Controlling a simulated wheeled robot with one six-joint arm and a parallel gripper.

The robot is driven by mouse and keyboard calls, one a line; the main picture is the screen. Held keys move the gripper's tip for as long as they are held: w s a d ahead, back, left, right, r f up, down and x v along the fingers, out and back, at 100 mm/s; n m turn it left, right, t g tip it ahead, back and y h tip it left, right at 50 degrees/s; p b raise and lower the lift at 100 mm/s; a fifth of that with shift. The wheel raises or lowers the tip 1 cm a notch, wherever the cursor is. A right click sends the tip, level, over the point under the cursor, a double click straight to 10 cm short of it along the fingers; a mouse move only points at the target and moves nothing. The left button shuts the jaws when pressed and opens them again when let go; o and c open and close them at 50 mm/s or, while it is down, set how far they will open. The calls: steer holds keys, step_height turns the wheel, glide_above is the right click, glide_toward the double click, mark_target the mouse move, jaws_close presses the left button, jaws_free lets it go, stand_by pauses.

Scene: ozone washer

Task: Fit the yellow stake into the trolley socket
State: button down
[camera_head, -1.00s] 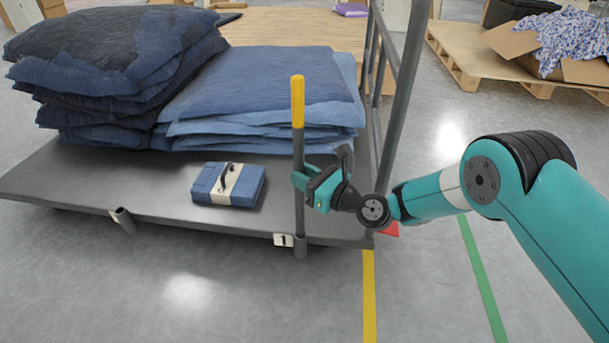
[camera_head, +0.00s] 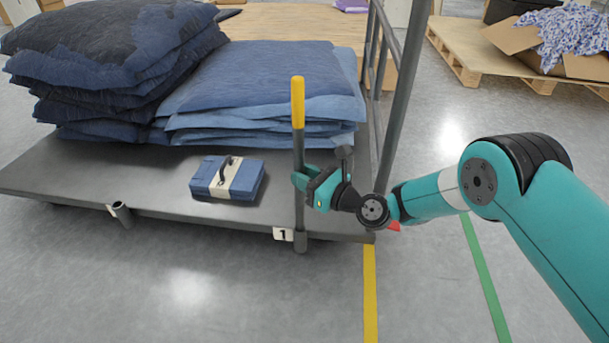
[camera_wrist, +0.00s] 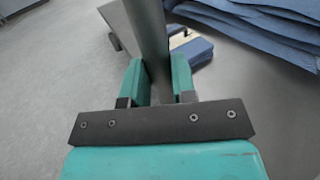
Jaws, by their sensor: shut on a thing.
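The stake (camera_head: 298,105) is a grey upright rod with a yellow top. My gripper (camera_head: 302,182) is shut on its grey shaft, which also shows between the fingers in the wrist view (camera_wrist: 150,45). The stake stands about vertical at the trolley's front edge. Its lower end meets the socket (camera_head: 300,242) beside the label "1"; how deep it sits inside I cannot tell. A second, empty socket (camera_head: 121,213) is on the same edge further left. The trolley (camera_head: 60,183) has a grey deck.
Stacks of blue padded blankets (camera_head: 260,80) and a small strapped blue bundle (camera_head: 228,178) lie on the deck. A grey end rail (camera_head: 402,90) rises close to the right of my gripper. The floor in front is clear. A pallet (camera_head: 460,62) stands at the back right.

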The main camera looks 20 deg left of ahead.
steer(key=shift+f+b, duration=2.3)
steer(key=shift+f, duration=0.65)
steer(key=c, duration=1.1)
jaws_free()
steer(key=shift+o, duration=1.3)
steer(key=p, duration=2.3)
glide_toward(303, 194)
steer(key=v, duration=0.7)
steer(key=shift+d+r, duration=0.1)
steer(key=shift+d, duration=0.3)
